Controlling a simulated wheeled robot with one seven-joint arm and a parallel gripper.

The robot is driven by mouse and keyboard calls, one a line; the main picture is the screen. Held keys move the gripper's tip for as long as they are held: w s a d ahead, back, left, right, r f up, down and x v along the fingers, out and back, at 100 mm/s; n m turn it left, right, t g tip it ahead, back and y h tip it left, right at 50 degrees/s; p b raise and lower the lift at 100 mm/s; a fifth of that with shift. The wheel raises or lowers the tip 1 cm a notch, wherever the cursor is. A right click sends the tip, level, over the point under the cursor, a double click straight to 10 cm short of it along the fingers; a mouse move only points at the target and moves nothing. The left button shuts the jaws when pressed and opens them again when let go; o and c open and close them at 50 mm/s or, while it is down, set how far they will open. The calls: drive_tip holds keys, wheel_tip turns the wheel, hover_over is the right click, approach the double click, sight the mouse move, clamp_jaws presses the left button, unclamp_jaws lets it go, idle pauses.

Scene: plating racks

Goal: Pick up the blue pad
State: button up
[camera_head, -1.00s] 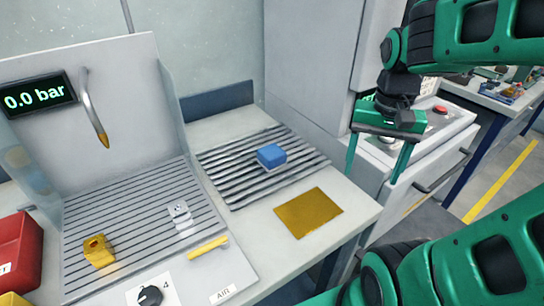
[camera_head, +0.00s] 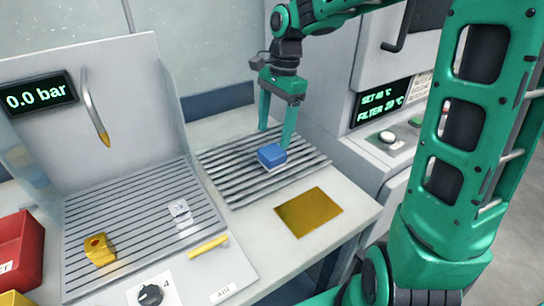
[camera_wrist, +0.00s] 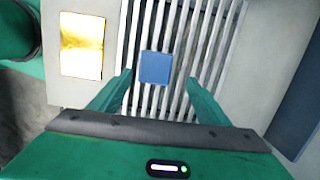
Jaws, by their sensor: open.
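The blue pad (camera_head: 271,155) is a small block lying on the slatted rack (camera_head: 222,178) at the back of the bench. In the wrist view the blue pad (camera_wrist: 155,67) shows between and beyond the tips of my gripper (camera_wrist: 158,85). In the head view my gripper (camera_head: 275,138) points down over the rack, just above and behind the pad. Its two green fingers are open and empty. They do not touch the pad as far as I can tell.
A gold plate (camera_head: 308,212) lies in front of the rack. To the left is a grey station with a nozzle (camera_head: 96,118), a gold block (camera_head: 99,250), a clear block (camera_head: 180,210) and a yellow handle (camera_head: 208,248). A red bin (camera_head: 22,252) stands far left.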

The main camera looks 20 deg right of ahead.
sight(272, 150)
drive_tip(key=shift+s+a+f, duration=0.2)
drive_tip(key=shift+f, duration=1)
drive_tip(key=shift+s+a+f, duration=0.15)
drive_tip(key=shift+f, duration=1)
drive_tip(key=shift+s+a+f, duration=0.2)
drive_tip(key=shift+f, duration=1)
drive_tip(key=c, duration=1.2)
